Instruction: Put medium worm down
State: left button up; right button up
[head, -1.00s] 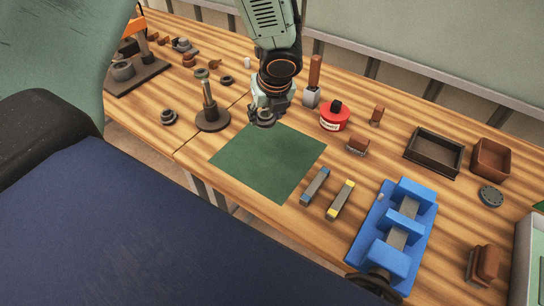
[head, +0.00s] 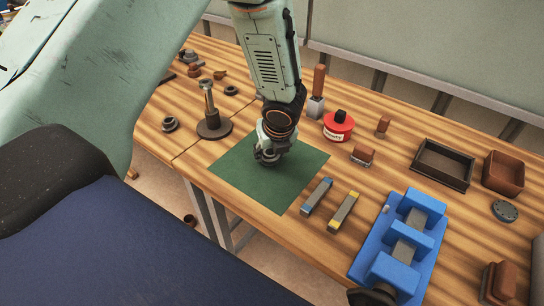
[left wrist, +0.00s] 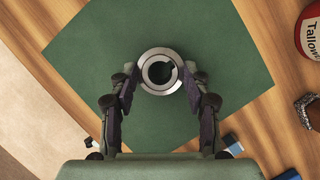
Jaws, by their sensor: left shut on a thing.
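The medium worm shows as a round grey metal ring with a dark bore and a keyway notch in the left wrist view (left wrist: 160,71). My left gripper (left wrist: 160,92) has a finger on each side of it and is shut on it. In the head view my left gripper (head: 266,157) points down over the green mat (head: 280,185), near its back part. The worm is mostly hidden by the gripper there. I cannot tell whether it touches the mat. My right gripper is not in view.
Right of the mat lie a blue-ended bar (head: 317,196) and a yellow-ended bar (head: 343,211). A blue vise (head: 410,245) stands farther right. A red Tallow tin (head: 338,126) is behind. A post on a round base (head: 211,120) stands left. The mat's front is clear.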

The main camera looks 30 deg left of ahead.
pick_arm(q)
jog(key=shift+a+f, duration=0.1)
jog(key=shift+f, duration=0.2)
jog(key=shift+w+a, duration=0.1)
jog(key=shift+w, duration=0.05)
jog(key=shift+f, duration=0.15)
jog(key=o, duration=1)
jog(key=shift+d, duration=0.2)
jog(key=o, duration=0.3)
jog(key=shift+o, duration=0.7)
jog(key=shift+a, duration=0.1)
